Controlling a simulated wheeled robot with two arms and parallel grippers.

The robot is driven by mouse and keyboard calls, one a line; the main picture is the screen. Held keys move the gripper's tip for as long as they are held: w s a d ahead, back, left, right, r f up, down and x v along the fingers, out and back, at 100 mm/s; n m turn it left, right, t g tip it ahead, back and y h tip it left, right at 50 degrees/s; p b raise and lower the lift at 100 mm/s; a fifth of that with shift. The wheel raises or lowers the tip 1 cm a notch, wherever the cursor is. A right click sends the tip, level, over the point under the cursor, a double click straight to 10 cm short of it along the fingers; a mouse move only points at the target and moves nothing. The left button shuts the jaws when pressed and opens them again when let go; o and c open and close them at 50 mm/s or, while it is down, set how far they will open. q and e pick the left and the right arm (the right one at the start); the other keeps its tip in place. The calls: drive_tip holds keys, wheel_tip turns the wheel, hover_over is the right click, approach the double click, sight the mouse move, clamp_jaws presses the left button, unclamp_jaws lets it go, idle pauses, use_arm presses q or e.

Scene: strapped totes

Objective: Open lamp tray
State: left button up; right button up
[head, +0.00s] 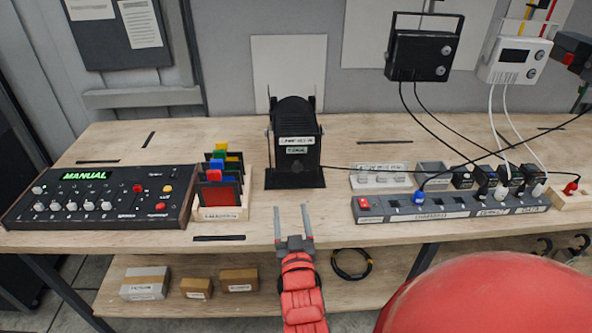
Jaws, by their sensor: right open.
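A black box-like lamp housing (291,135) with a rounded top, side brackets and white labels stands upright at the middle of the workbench, on a black base plate (295,181). I cannot make out which part of it is the tray, or whether a tray is open. My right gripper (293,212) is open and empty, its two fingers pointing toward the housing. In the picture it lies below the base plate, over the bench's front edge, apart from the housing. My left gripper is not in view.
A control panel (100,195) and a rack of coloured cards (222,190) stand left on the bench (345,236). A power strip (450,206) with plugs and cables lies right. One cable runs from the housing across the bench. Boxes (146,282) sit on the lower shelf.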

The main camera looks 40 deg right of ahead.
drive_tip(key=s+d+f+m+g, duration=0.1)
drive_tip(key=d+g, duration=0.1)
drive_tip(key=b, duration=0.6)
approach(297, 168)
drive_tip(key=shift+h, duration=0.3)
drive_tip(key=p+x, duration=0.3)
drive_tip(key=x, duration=0.4)
drive_tip(key=shift+w+d+f, duration=0.1)
drive_tip(key=shift+w+d, duration=0.05)
drive_tip(key=shift+w, duration=0.25)
drive_tip(key=shift+w+d+f, duration=0.1)
drive_tip(key=shift+w, duration=0.1)
clamp_jaws()
